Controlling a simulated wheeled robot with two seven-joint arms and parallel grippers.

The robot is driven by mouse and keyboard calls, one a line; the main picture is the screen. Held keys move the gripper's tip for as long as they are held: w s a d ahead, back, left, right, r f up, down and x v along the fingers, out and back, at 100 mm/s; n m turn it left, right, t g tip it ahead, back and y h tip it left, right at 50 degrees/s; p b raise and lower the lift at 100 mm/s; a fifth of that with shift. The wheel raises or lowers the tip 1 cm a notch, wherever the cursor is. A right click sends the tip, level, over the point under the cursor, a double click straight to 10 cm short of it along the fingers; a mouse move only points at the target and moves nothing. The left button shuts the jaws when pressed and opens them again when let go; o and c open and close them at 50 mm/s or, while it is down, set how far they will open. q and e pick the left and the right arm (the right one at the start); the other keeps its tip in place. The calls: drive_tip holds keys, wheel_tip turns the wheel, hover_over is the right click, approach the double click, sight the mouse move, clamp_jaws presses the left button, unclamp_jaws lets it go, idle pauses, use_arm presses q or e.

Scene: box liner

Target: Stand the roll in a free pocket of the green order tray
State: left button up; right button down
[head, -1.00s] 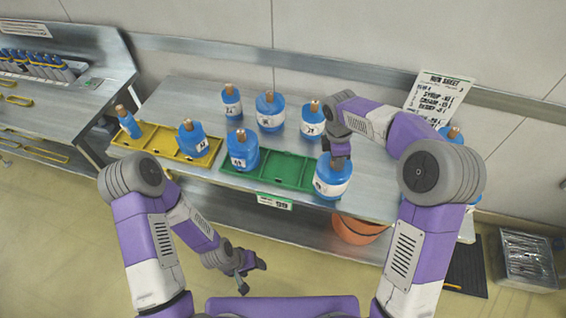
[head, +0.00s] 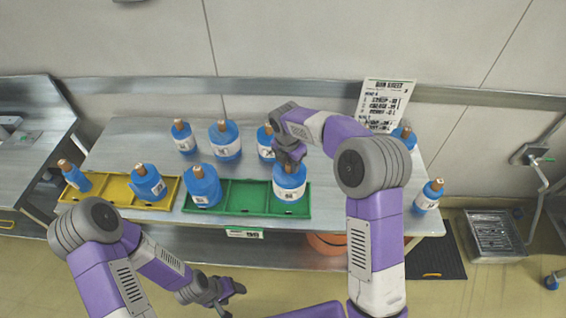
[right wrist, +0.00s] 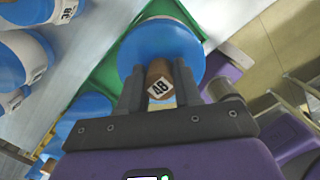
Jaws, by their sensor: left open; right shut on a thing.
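My right gripper (head: 291,164) is shut on the brown core of a blue roll with a white label (head: 289,186). The roll is upright at the right end of the green order tray (head: 244,196); whether its base touches the pocket floor I cannot tell. In the right wrist view the jaws grip the core tagged 48 (right wrist: 158,86), with the blue roll top (right wrist: 160,48) around it and the green tray (right wrist: 106,76) beyond. Another blue roll (head: 202,187) stands in the tray's left pocket. The middle of the tray is bare. My left gripper (head: 228,297) is open and empty, low in front of the table.
A yellow tray (head: 116,190) to the left holds two blue rolls (head: 149,184) (head: 75,178). Several rolls stand behind the trays, including one (head: 225,141) at the back. Another roll (head: 427,198) stands at the table's right end. A printed sheet (head: 386,104) stands at the back.

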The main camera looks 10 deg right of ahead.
sight(290, 174)
drive_tip(key=shift+f, duration=2.6)
drive_tip(key=shift+f+b, duration=0.15)
drive_tip(key=shift+b, duration=0.2)
drive_tip(key=c, duration=0.8)
unclamp_jaws()
drive_tip(key=shift+f, duration=0.1)
drive_tip(key=r, duration=0.4)
drive_tip(key=r+p, duration=0.1)
drive_tip(key=r, duration=0.3)
drive_tip(key=s+a+r, duration=0.1)
drive_tip(key=r, duration=0.3)
drive_tip(key=shift+r, duration=0.15)
